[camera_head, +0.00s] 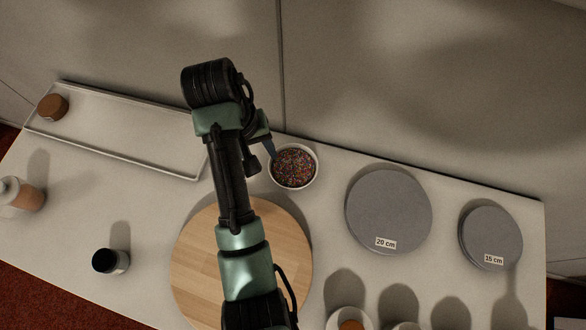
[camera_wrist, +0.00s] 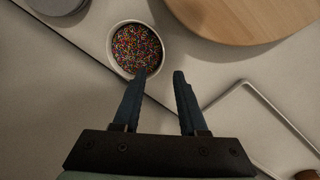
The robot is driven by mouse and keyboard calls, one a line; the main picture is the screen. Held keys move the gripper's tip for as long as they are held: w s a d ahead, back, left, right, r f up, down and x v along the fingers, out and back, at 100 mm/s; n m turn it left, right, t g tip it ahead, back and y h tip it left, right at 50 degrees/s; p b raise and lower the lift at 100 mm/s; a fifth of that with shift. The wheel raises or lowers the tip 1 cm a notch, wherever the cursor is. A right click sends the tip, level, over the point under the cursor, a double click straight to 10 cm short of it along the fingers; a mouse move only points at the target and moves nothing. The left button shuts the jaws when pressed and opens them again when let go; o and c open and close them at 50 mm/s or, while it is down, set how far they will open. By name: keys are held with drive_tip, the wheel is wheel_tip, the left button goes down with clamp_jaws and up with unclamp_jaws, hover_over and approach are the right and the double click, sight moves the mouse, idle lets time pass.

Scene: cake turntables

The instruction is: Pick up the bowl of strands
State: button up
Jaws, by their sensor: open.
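The bowl of strands (camera_head: 294,167) is a white bowl filled with multicoloured sprinkles, standing on the table near its back edge, behind the round wooden board. In the wrist view the bowl (camera_wrist: 136,50) lies just beyond my fingertips, nearer the left finger. My gripper (camera_wrist: 160,74) is open, its two blue fingers apart with nothing between them. The left fingertip overlaps the near rim of the bowl in the picture; I cannot tell whether it touches. In the head view my gripper (camera_head: 271,150) is mostly hidden by my arm, with one blue finger showing at the bowl's left side.
A round wooden board (camera_head: 195,265) lies in front of the bowl, under my arm. Grey discs marked 20 cm (camera_head: 388,208) and 15 cm (camera_head: 490,236) are to the right. A shallow tray (camera_head: 130,130) with a brown round item (camera_head: 53,106) is at left.

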drive_tip(key=b, duration=0.4)
hover_over(271, 172)
wheel_tip(271, 172, down, 5)
drive_tip(key=shift+f, duration=2.5)
clamp_jaws()
